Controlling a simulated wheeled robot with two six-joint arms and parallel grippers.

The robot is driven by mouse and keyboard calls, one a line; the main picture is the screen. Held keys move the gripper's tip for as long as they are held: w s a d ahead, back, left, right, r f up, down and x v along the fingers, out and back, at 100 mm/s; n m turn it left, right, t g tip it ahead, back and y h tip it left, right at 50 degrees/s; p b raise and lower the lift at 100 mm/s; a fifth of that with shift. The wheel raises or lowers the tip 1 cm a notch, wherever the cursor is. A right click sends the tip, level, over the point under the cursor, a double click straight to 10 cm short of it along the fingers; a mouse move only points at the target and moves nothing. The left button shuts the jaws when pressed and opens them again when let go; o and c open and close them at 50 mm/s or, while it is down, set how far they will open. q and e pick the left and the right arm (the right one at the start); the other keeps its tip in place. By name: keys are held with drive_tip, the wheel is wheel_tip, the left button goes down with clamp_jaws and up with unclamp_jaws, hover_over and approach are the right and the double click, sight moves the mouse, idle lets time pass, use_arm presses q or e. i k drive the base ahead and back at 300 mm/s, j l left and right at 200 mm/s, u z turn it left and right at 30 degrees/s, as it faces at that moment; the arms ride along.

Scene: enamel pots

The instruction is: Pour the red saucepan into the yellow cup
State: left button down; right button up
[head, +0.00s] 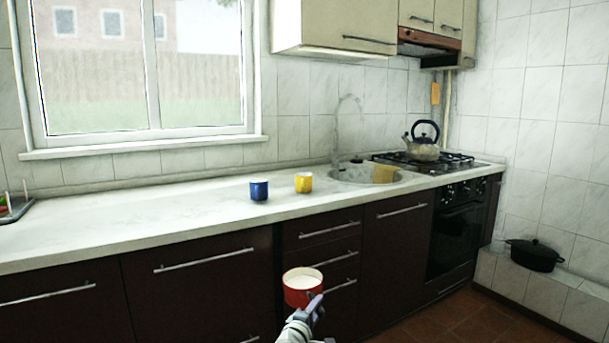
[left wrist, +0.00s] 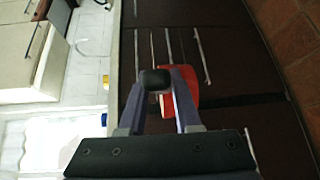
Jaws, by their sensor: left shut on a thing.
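The red saucepan (head: 297,292) is in the air in front of the drawers, below the level of the counter top. It looks about level and has white contents. My left gripper (head: 311,305) is shut on its handle. In the left wrist view the dark handle end (left wrist: 155,79) is between the fingers, with part of the red pan (left wrist: 192,86) beyond. My right gripper is not in view.
A blue cup (head: 259,190) stands left of the yellow cup on the counter (head: 150,215). The sink (head: 345,176) with its tap is to the right, then a kettle (head: 422,148) on the hob. A black pot (head: 534,256) sits on a tiled ledge. The left counter is mostly clear.

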sight(303, 180)
drive_tip(key=i+j+z, duration=0.5)
drive_tip(key=j+z, duration=0.25)
drive_tip(key=j, duration=0.15)
